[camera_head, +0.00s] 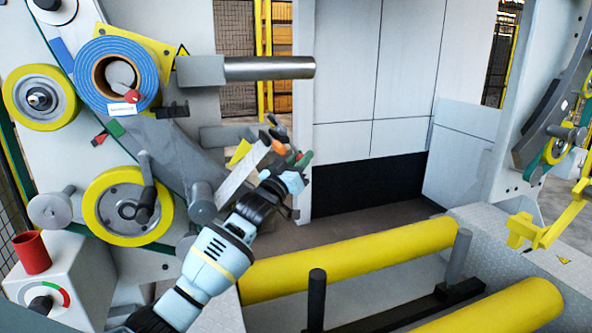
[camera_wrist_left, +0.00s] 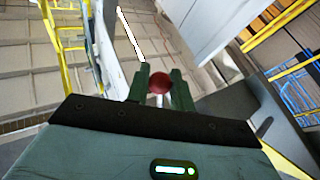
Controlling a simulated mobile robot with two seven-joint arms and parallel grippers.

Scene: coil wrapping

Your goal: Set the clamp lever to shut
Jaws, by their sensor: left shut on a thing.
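My left gripper (camera_head: 291,160) reaches in from the bottom left, in front of the grey machine arm. In the left wrist view my left gripper (camera_wrist_left: 158,88) is shut on a red ball knob (camera_wrist_left: 159,83), which I take to be the end of the clamp lever. The knob sits between the two dark green fingertips. The rest of the lever is hidden or too small to make out, so I cannot tell its setting. My right gripper is in neither view.
A blue coil roll (camera_head: 88,62) and yellow-rimmed wheels (camera_head: 100,218) are on the machine plate at left. A steel roller (camera_head: 270,68) juts out above my gripper. Yellow rollers (camera_head: 350,260) lie below right. A red button (camera_head: 31,252) tops the control box.

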